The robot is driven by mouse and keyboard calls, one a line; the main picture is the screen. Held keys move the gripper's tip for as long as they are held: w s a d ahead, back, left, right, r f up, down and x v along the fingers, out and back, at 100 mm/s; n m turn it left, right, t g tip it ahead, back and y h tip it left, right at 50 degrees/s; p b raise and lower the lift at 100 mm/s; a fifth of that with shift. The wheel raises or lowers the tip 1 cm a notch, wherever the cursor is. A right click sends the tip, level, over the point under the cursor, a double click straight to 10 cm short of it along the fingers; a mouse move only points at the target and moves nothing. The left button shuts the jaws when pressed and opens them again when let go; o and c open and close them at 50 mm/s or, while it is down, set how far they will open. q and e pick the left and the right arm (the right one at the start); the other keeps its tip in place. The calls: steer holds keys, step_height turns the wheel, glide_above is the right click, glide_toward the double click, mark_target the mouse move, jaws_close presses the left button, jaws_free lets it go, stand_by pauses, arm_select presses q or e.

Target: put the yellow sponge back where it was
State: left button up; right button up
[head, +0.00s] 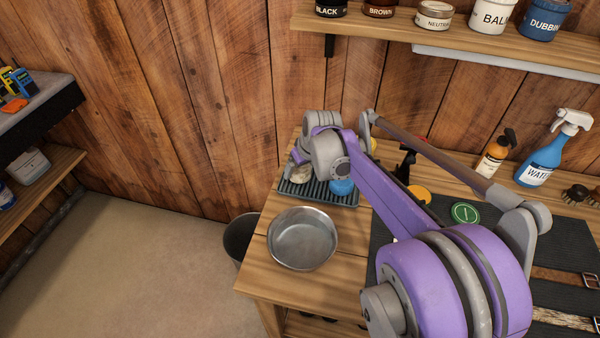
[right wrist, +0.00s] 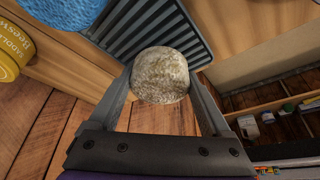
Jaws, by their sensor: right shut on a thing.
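My right gripper (head: 298,167) reaches over the dark ridged rack (head: 322,199) at the back left of the bench. In the right wrist view its two fingers (right wrist: 161,82) are shut on a rounded, rough, tan-yellow sponge (right wrist: 160,72). The sponge appears in front of the ridged rack (right wrist: 140,22); I cannot tell whether it touches it. In the head view the sponge is mostly hidden by the gripper. A blue sponge (head: 342,187) sits on the rack, to the right of the gripper. My left gripper is not in view.
A metal bowl (head: 302,238) stands in front of the rack. A yellow tin (right wrist: 12,55) is beside the rack. An orange bottle (head: 495,155) and a blue spray bottle (head: 545,158) stand at the back right. A dark bucket (head: 240,236) is beside the bench.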

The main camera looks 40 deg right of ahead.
steer(key=shift+f, duration=0.8)
steer(key=shift+f, duration=0.2)
steer(key=o, duration=1.4)
steer(key=shift+r, duration=0.25)
steer(key=p+v, duration=0.1)
steer(key=v, duration=1.1)
